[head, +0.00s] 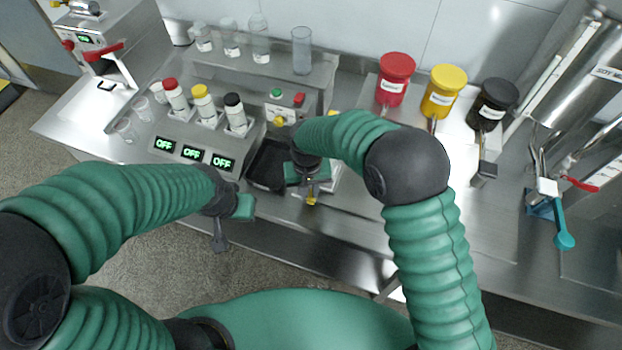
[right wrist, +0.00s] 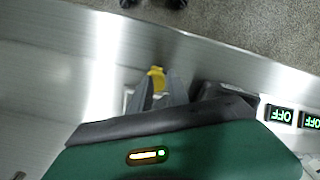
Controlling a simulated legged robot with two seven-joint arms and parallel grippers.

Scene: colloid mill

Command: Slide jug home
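No jug shows clearly in either view; the spot under my right gripper is partly hidden by my arm. My right gripper (head: 311,196) points down over the front edge of the steel bench, beside a black tray (head: 268,165). A small yellow piece (right wrist: 157,78) shows between its grey fingers in the right wrist view; I cannot tell if they grip it or whether it belongs to the jug. My left gripper (head: 220,242) hangs over the floor in front of the bench, apart from everything. Its finger gap cannot be made out.
Red (head: 396,78), yellow (head: 443,90) and black (head: 492,103) lidded containers stand at the back right. Bottles with red, yellow and black caps stand behind displays reading OFF (head: 192,152). A teal scoop (head: 563,232) is at the right. Glassware lines the back shelf.

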